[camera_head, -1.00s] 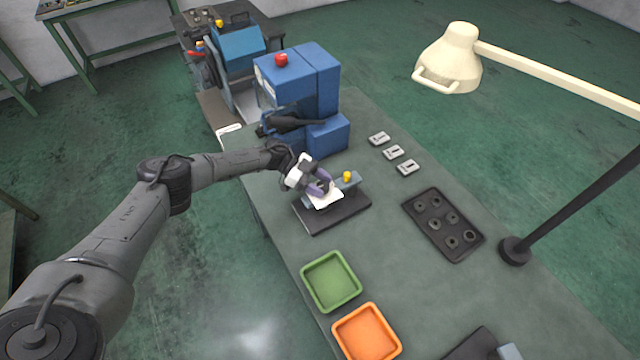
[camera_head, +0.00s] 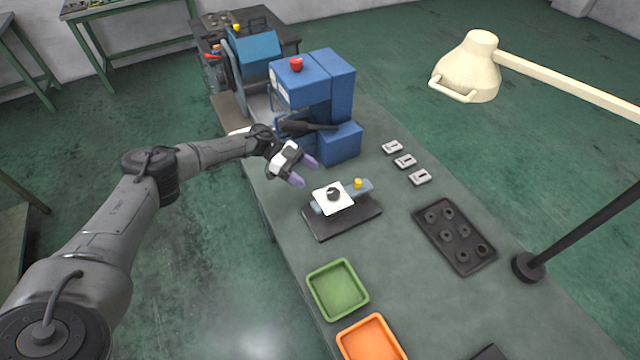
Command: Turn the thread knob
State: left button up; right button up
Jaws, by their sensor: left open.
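A small fixture on a dark base plate (camera_head: 343,222) stands on the bench. It carries a white square plate (camera_head: 322,202) with a round black knob (camera_head: 334,193) on it, and a yellow knob (camera_head: 358,183) to the right. I cannot tell from the picture which is the thread knob. My left gripper (camera_head: 305,172), with purple fingertips, is open and empty. It is up and to the left of the black knob in the picture, apart from it. My right gripper is not in view.
A blue machine (camera_head: 340,90) with a red button stands behind the fixture. Several small metal blocks (camera_head: 405,161) and a dark tray (camera_head: 453,236) of round parts lie right. A green bin (camera_head: 337,290) and an orange bin (camera_head: 371,340) are in front. A lamp (camera_head: 468,66) overhangs the right side.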

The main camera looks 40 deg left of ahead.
pick_arm(q)
jog(key=shift+b+v, duration=0.35)
jog(key=shift+v, duration=2.1)
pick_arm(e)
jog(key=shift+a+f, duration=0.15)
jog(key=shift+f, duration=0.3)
